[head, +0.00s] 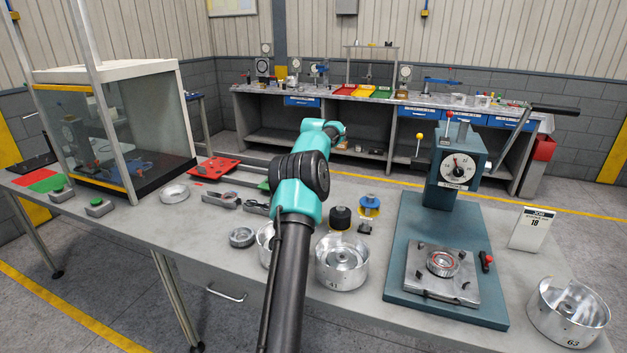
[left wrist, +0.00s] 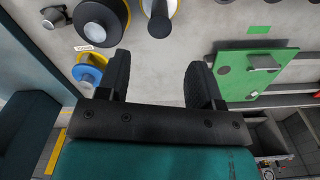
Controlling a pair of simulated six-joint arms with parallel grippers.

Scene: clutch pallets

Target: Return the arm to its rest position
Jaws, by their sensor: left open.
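My left arm (head: 290,225), teal and black, rises from the bottom middle of the head view and reaches forward over the bench. Its gripper is hidden behind the arm links there. In the left wrist view my left gripper (left wrist: 158,64) is open, with nothing between its two black fingers. Grey bench top shows beyond the fingers. A green pallet (left wrist: 262,70) lies to the right of them, and a blue and yellow part (left wrist: 88,73) lies to the left. My right gripper is in neither view.
The bench (head: 225,245) holds metal bowls (head: 342,262), a black and yellow part (head: 340,218), a red pallet (head: 213,167) and a lever press (head: 455,165) on a blue base. A glass-sided cabinet (head: 115,130) stands at left. A second bench (head: 380,103) runs along the back wall.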

